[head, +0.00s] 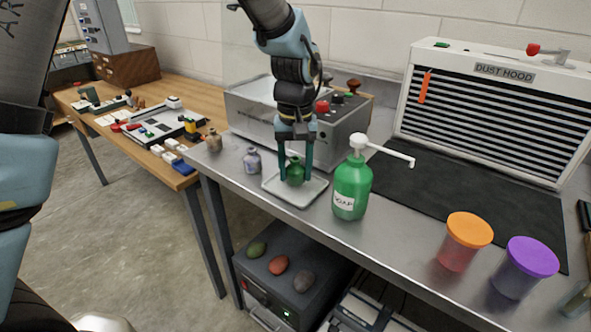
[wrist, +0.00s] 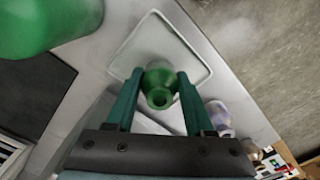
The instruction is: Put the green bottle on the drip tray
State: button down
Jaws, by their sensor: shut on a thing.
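The small green bottle (head: 295,172) is upright between the fingers of my gripper (head: 296,176). My gripper points straight down and is shut on it. In the wrist view the bottle (wrist: 160,84) shows its open mouth and neck between the two green fingers (wrist: 160,100). The drip tray (head: 295,199), a shallow pale square tray, lies on the grey bench directly under the bottle. The tray (wrist: 143,27) also shows behind the bottle in the wrist view. I cannot tell whether the bottle's base touches the tray.
A tall green soap dispenser (head: 352,185) stands close at the tray's right. A small greyish bottle (head: 252,160) and a brown one (head: 214,141) stand to its left. A metal machine (head: 335,140) is behind. Orange-lidded (head: 465,241) and purple-lidded (head: 525,267) jars stand at right.

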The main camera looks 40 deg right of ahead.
aim_at(296, 159)
jog(key=shift+f, duration=0.5)
jog(key=shift+f, duration=0.1)
jog(key=shift+c, duration=1.4)
grip_release()
notch_tip(296, 159, up, 12)
jog(key=shift+r+b, duration=0.15)
jog(key=shift+b, duration=0.8)
